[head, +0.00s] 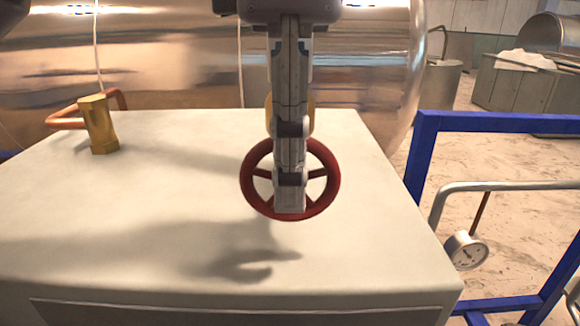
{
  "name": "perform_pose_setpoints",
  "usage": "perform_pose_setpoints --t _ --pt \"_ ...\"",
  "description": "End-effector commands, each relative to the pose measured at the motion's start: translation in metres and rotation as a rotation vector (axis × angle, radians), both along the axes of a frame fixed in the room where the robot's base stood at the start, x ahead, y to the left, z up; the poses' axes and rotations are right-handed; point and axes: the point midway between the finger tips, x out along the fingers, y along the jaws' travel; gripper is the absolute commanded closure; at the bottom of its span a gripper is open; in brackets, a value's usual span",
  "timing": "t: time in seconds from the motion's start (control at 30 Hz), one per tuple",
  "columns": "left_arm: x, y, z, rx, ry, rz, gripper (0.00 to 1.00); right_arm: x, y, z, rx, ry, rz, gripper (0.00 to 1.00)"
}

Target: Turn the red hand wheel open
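The red hand wheel (246,180) stands above the pale box top near the middle of the head view, with its round rim and spokes facing me. My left gripper (289,200) hangs down from the top of the view in front of the wheel. It covers the hub and the upper and lower middle of the rim. I see the gripper edge-on, one finger hiding the other, so its opening does not show. I cannot tell whether it touches the wheel. My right gripper is not in view.
A brass fitting (98,124) with a copper pipe (66,122) stands on the box top (180,215) at left. A shiny metal chamber (170,60) fills the back. A blue frame (425,150) and a pressure gauge (466,250) are at right. The front of the box top is clear.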

Motion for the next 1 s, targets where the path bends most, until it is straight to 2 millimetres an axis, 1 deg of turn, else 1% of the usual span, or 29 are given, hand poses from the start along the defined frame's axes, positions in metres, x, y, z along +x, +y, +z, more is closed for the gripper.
perform_pose_setpoints --t 0.13,0.4,0.47,0.67,1.0 --pt "0.0001 0.0001 -0.0053 -0.002 -0.001 0.001 0.72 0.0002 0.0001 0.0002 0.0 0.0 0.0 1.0" --pt "0.0001 0.0 -0.0063 -0.002 -0.002 0.001 0.72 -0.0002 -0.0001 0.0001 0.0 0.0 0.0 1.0" --pt "0.0001 0.0 -0.0063 -0.002 -0.002 0.001 0.78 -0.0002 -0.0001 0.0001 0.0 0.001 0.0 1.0" --pt "0.0001 0.0 -0.0062 -0.001 -0.002 0.001 1.0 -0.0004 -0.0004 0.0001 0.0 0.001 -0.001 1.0" --pt "0.0001 0.0003 -0.0072 -0.022 -0.001 0.001 1.0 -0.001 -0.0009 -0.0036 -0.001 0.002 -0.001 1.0"
